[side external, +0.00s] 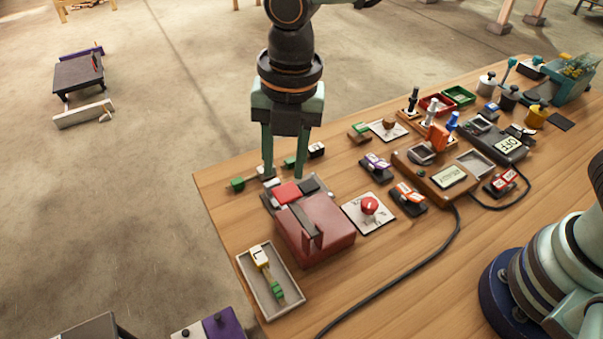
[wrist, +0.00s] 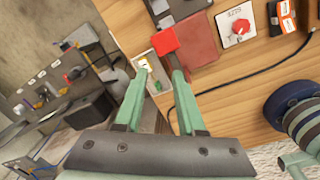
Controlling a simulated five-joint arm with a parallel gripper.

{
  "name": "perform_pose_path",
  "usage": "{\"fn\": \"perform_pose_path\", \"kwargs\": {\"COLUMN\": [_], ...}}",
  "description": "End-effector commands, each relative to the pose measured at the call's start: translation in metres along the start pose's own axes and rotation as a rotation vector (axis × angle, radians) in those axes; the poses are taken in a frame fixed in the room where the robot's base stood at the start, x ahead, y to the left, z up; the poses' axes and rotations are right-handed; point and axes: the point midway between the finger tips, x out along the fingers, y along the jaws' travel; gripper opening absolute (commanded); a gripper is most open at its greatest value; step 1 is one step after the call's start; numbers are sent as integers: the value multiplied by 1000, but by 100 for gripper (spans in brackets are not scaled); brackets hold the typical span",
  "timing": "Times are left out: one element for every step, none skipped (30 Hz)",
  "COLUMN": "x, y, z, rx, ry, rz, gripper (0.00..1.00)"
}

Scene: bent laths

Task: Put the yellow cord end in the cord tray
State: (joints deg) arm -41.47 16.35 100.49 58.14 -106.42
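The grey cord tray (side external: 294,292) lies at the table's front left corner; the wrist view shows it too (wrist: 139,60). A yellow and white cord end (side external: 259,256) lies inside it, joined by a thin pale strip to a green end (side external: 278,292). In the wrist view the yellow end (wrist: 146,64) shows beside a fingertip. My gripper (side external: 283,173) points down behind the red box, above the table's left part. Its two fingers are apart, and I see nothing held between them. The fingertips partly cover small pieces behind them.
The dark red box (side external: 322,240) stands between my gripper and the tray. A green block (side external: 237,184) sits near the left edge. A card with a red knob (side external: 369,205), switches and a brown device (side external: 435,180) fill the middle. A black cable (side external: 400,272) crosses the front.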

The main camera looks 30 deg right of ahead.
Motion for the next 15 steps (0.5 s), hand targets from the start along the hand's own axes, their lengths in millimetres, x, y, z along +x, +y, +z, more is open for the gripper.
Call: {"fn": "perform_pose_path", "kwargs": {"x": [-16,-24,-33,-40,-46,-53,-59,-64,-70,-74,-78,-82,-85,-87,-90], "y": [-16,-25,-38,-49,-60,-74,-85,-96,-112,-123,-135,-150,-162,-173,-187], "z": [21,31,44,53,61,71,77,84,91,96,100,106,109,112,115], "rx": [173,280,422,529,634,776,882,987,1127,1232,1337,1476,1579,1681,1812], "ry": [-14,-20,-27,-30,-34,-37,-39,-40,-39,-38,-36,-32,-27,-22,-13], "rz": [32,49,72,88,106,130,150,170,198,219,241,273,298,323,357], "gripper": [39,39,39,39,39,39,39,39,39,39,39,39,39,39,39]}}
